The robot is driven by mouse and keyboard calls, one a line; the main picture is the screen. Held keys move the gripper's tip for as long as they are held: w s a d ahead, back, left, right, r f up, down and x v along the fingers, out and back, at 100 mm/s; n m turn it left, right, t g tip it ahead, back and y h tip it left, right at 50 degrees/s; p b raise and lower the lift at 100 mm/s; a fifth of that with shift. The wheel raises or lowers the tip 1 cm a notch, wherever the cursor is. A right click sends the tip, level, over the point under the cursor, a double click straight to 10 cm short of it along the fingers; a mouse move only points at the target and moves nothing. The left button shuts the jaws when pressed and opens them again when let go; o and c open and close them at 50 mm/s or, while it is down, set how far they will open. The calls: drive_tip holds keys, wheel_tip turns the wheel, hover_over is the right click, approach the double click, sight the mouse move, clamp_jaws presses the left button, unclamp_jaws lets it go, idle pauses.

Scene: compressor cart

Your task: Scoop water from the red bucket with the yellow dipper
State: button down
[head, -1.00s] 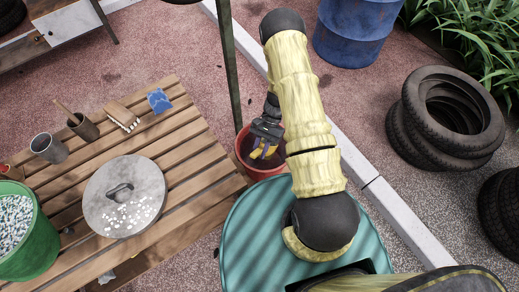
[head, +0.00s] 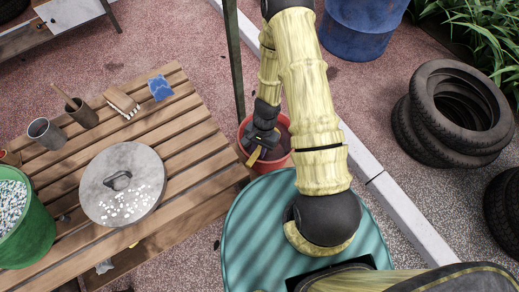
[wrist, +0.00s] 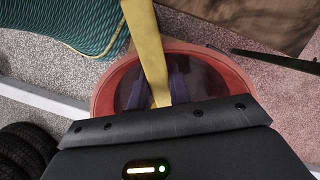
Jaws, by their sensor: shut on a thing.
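The red bucket (head: 281,160) stands on the ground between the slatted table and my teal base, with dark contents inside. My gripper (head: 258,146) is over the bucket's left part, shut on the yellow dipper (head: 252,158). A short yellow length of the dipper shows beside the bucket's left rim in the head view. In the wrist view the yellow dipper (wrist: 149,45) runs as a long strip across the red bucket's (wrist: 238,85) opening, down to my gripper. The dipper's cup is hidden, and I cannot tell whether it holds water.
The slatted table (head: 190,135) bears a round grey lid (head: 120,205), metal cups and a blue cloth (head: 160,88). A green bucket (head: 30,235) is at far left. A post (head: 234,60) rises behind the red bucket. Stacked tyres (head: 455,110) and a blue drum (head: 360,28) stand right.

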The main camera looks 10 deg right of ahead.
drive_tip(key=shift+s+a+f+t+h+b, duration=0.25)
drive_tip(key=shift+s+t+h+b, duration=0.2)
drive_tip(key=shift+b, duration=0.5)
drive_tip(key=shift+t+h, duration=0.35)
drive_tip(key=shift+s+a+r+p, duration=0.15)
drive_tip(key=shift+r+p, duration=0.45)
drive_tip(key=shift+r, duration=1.6)
wheel_tip(320, 180, up, 8)
drive_tip(key=p, duration=0.6)
drive_tip(key=shift+t+h, duration=0.3)
drive_tip(key=shift+t, duration=0.1)
